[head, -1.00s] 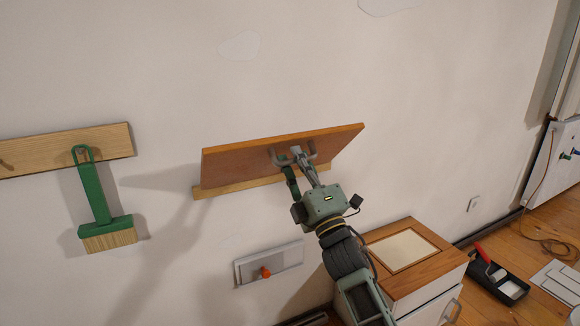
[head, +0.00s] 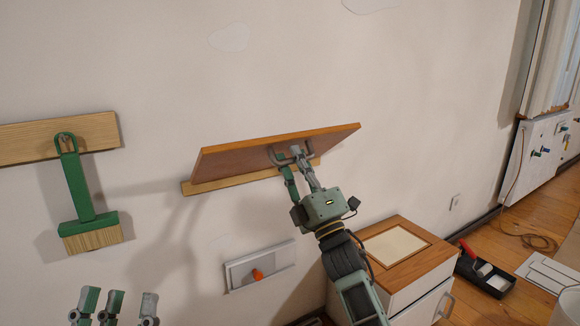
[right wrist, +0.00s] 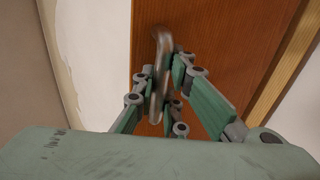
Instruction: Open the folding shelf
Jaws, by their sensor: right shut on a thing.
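The folding shelf (head: 240,157) is a reddish-brown wooden board tilted out from the wall above a light wood strip (head: 226,180). A grey metal handle (right wrist: 158,92) is on its face. My right gripper (head: 295,155) is shut on this handle; in the right wrist view its fingers (right wrist: 172,85) close around the bar. My left gripper (head: 114,304) shows at the bottom left of the head view, below the brush. Its fingers point up and stand apart, with nothing between them.
A green brush (head: 80,195) hangs from a wooden rail (head: 95,133) at left. A grey wall plate with an orange knob (head: 257,274) is below the shelf. A wood-topped cabinet (head: 428,262) stands at lower right, near a black paint tray (head: 497,283) on the floor.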

